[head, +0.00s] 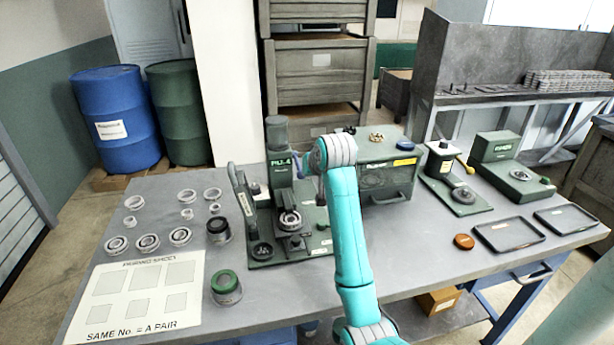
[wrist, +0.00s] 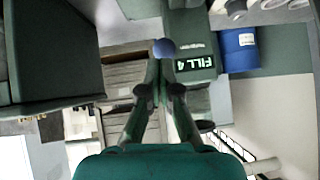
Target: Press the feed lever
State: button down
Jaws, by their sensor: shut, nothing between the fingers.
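The green machine marked FILL 4 (head: 281,160) stands on the bench, left of my raised arm in the head view. A blue ball knob (wrist: 164,48), seemingly the feed lever's end, is beside that body, right at my fingertips. I cannot tell whether they touch it. The lever's shaft is not clear. My gripper (wrist: 161,66) is shut and empty, its fingers pointing at the knob. In the head view my arm largely hides the gripper.
A green box machine (head: 386,180) stands close right of my arm. A grey upright handle (head: 241,190) rises left of the FILL 4 machine. Rings, pots and a pairing sheet (head: 140,295) lie to the left. Two trays (head: 509,234) (head: 567,218) lie at right.

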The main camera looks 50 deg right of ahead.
jog(key=f+v, duration=0.1)
jog(key=v, duration=0.6)
jog(key=shift+s+a, duration=0.15)
jog(key=shift+s, duration=0.25)
dwell(1.0)
dwell(2.2)
